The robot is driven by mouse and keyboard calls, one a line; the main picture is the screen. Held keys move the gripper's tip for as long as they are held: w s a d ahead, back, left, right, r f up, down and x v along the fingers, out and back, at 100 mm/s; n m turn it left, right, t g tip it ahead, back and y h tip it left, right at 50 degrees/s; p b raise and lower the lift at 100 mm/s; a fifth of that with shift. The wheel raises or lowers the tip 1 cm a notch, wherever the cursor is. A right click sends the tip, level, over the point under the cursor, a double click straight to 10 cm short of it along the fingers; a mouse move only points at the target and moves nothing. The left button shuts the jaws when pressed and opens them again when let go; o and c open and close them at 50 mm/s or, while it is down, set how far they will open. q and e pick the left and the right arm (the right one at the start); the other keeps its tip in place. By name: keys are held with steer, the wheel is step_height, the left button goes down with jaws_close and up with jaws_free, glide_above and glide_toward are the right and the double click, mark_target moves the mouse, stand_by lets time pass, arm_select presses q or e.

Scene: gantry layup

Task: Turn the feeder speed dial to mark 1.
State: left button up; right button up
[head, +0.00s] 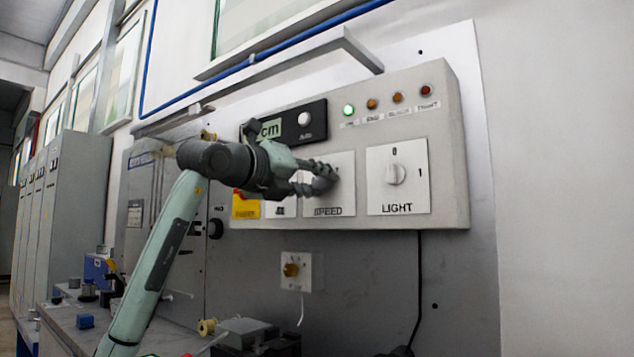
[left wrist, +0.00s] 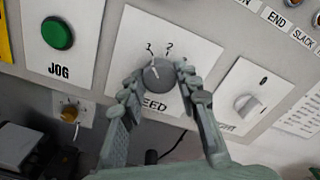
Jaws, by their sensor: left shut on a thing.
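The feeder speed dial (left wrist: 158,75) is a round grey knob on a white plate (left wrist: 196,48) lettered SPEED. In the left wrist view a pale pointer line shows on its face, and small marks sit above it; which mark the pointer meets is hard to tell. My left gripper (left wrist: 158,84) has its two fingers closed on either side of the knob. In the head view the left gripper (head: 325,178) reaches the SPEED plate (head: 343,204) from the left and hides the dial. My right gripper is not in view.
The LIGHT switch (head: 396,174) is right of the SPEED plate. A green JOG button (left wrist: 57,33) is to its left. A lit green lamp (head: 349,111) heads a row of lamps above. A small yellowish knob (head: 291,270) is on a plate below the box.

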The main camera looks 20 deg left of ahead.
arm_select(q)
steer(key=o, duration=1.2)
steer(key=shift+c, duration=0.2)
steer(key=shift+s, duration=0.1)
steer(key=v, duration=1.2)
